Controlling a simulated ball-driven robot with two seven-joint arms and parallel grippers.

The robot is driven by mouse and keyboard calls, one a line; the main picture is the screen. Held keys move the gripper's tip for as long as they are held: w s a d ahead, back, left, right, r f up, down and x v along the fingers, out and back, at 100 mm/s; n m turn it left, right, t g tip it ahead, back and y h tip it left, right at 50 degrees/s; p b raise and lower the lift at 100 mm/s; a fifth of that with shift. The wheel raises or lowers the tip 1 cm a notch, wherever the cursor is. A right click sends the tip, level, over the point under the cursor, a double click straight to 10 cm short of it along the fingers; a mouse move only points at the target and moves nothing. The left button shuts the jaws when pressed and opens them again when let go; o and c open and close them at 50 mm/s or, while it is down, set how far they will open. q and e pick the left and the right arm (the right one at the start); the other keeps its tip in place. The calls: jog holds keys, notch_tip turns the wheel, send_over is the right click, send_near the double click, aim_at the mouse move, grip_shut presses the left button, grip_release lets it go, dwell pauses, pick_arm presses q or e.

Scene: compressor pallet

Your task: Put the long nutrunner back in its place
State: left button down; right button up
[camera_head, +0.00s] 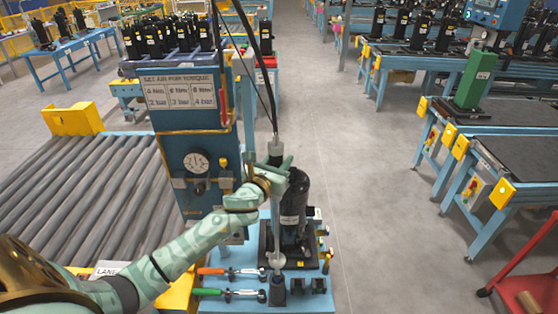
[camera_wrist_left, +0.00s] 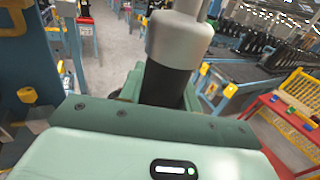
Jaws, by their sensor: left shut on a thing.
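My left gripper (camera_head: 280,172) is shut on the long nutrunner (camera_head: 275,148), which hangs upright from a dark hose. Its grey shaft runs down in front of a black compressor to a pale round end (camera_head: 276,261). That end is just above or at a dark upright holder (camera_head: 277,289) on the blue bench; I cannot tell whether they touch. In the left wrist view the nutrunner (camera_wrist_left: 178,42) shows as a grey collar above a black grip, and the green gripper body hides the fingertips. My right gripper is not in view.
The black compressor (camera_head: 294,200) stands on a dark plate close behind the shaft. Tools with orange (camera_head: 211,270) and green (camera_head: 208,291) handles lie left of the holder. Small black blocks (camera_head: 318,285) sit to its right. A blue gauge panel (camera_head: 197,160) stands at left.

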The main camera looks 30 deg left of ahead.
pick_arm(q)
notch_tip(320, 180, down, 13)
jog(key=b, duration=1.1)
jog(key=shift+r, duration=0.15)
dwell(5.9)
jog(key=c, duration=0.9)
grip_release()
